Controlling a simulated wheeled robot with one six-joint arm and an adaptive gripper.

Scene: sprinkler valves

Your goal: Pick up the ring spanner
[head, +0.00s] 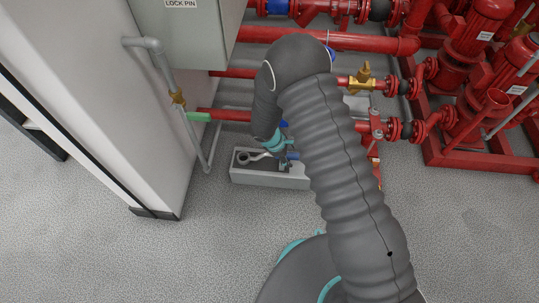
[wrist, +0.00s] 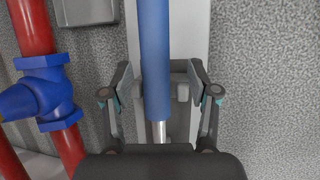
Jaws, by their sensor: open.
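The ring spanner (head: 256,156) lies in a shallow grey tray (head: 262,178) on the floor in the head view. Its metal ring end shows at the tray's left, and a blue part shows at the right, beside my gripper (head: 283,158). In the wrist view its blue handle (wrist: 155,60) runs up the picture, with a bare metal shank below. My gripper (wrist: 160,84) is open there, with one finger on each side of the handle and visible gaps. The ring end is hidden in the wrist view. My arm hides the tray's right end in the head view.
A pale cabinet (head: 120,90) stands left of the tray, with a grey pipe (head: 165,75) beside it. Red pipework (head: 345,40) with valves and pumps lies behind and right. A blue valve (wrist: 45,98) is at left in the wrist view.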

